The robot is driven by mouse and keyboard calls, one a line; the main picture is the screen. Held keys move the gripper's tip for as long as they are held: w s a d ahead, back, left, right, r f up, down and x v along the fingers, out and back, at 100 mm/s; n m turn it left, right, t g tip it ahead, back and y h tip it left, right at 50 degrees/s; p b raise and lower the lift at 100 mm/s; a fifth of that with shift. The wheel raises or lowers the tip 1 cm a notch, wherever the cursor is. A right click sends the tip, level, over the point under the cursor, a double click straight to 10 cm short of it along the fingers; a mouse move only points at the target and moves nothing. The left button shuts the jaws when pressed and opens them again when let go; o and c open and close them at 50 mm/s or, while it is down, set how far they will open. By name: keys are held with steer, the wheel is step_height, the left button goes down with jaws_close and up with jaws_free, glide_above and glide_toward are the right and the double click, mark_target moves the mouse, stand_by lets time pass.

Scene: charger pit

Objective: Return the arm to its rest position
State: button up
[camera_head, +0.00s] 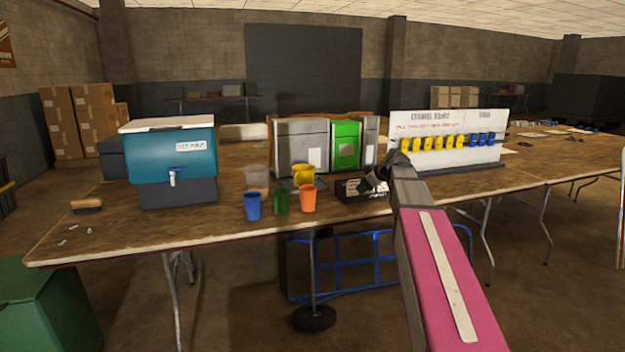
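My arm, with a pink link, reaches from the lower right toward the wooden table (130,232). My gripper (374,178) is at its far end, dark and small, in front of the white board and near a small black box (350,190). Its fingers are partly hidden by my arm and too small to read. I cannot tell whether it touches the box or holds anything.
On the table stand a teal drink cooler (172,150), blue (252,206), green (280,202) and orange (308,198) cups, yellow cups (303,174), a grey-and-green machine (345,146) and a white board (400,121) with yellow and blue items. A blue cart (350,262) stands below.

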steer(key=s+f+m+g+h, duration=0.6)
steer(key=s+f+m, duration=0.4)
steer(key=s+f, duration=1.8)
step_height(320, 180, down, 3)
steer(key=shift+s+a+f+m, duration=0.1)
steer(key=shift+s+a+m, duration=0.15)
steer(key=shift+s+m, duration=0.05)
